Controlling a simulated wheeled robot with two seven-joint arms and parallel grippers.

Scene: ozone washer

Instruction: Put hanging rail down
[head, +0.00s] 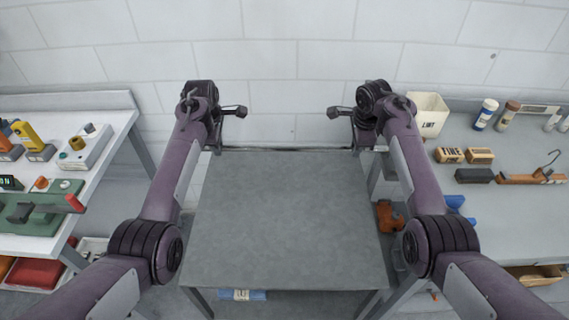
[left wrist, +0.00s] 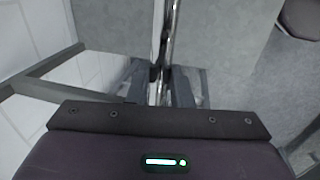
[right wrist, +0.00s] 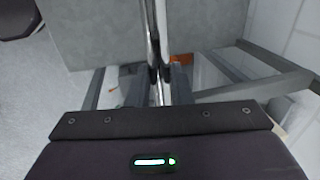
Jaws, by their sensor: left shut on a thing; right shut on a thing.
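The hanging rail is a thin, shiny metal bar. In the head view the rail (head: 285,149) runs level along the back edge of the grey table, between my two grippers. My left gripper (head: 216,148) is shut on it near its left end, and my right gripper (head: 356,149) near its right end. In the left wrist view the rail (left wrist: 170,35) passes between the fingers (left wrist: 162,88). In the right wrist view the rail (right wrist: 157,30) also passes between the fingers (right wrist: 159,88). I cannot tell whether the rail touches anything below it.
The grey table (head: 285,215) has a bare top. A white bench (head: 105,140) with tools stands at the left. A grey bench (head: 520,215) at the right carries a cream bin (head: 429,115), bottles and small boxes. A white block wall (head: 290,60) closes the back.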

